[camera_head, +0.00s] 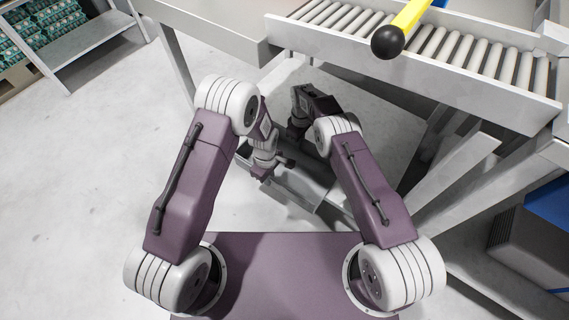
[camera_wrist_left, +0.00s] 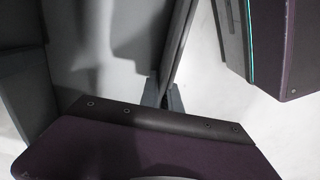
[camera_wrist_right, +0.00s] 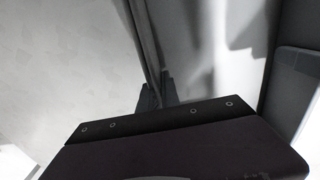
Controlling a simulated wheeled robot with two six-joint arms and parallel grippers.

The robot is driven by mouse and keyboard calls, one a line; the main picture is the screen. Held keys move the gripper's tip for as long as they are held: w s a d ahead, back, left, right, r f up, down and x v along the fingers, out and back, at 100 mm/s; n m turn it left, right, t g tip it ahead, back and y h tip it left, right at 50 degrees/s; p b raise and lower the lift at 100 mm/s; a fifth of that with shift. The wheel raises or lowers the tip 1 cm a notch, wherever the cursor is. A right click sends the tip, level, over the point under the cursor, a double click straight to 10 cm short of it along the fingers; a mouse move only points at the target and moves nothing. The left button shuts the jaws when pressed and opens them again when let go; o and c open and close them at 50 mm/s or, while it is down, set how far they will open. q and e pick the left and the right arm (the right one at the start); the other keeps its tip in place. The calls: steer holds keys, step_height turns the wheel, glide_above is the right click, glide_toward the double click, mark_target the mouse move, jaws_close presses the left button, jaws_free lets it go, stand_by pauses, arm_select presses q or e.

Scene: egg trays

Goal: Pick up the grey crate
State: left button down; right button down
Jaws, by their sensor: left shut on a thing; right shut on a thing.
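The grey crate (camera_head: 312,190) is low between my two arms in the head view, beside the conveyor's legs. My arms hide much of it. In the right wrist view, the right gripper's fingertips (camera_wrist_right: 155,97) are shut on another wall rim, with the interior (camera_wrist_right: 205,50) to the right. In the head view the right gripper is mostly hidden by its arm.
A roller conveyor (camera_head: 470,52) with grey legs stands just beyond and right of my arms. A yellow bar with a black ball end (camera_head: 388,42) hangs over it. A shelf (camera_head: 85,42) with egg trays is at upper left. Floor is clear on the left.

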steer(key=shift+r, duration=0.1)
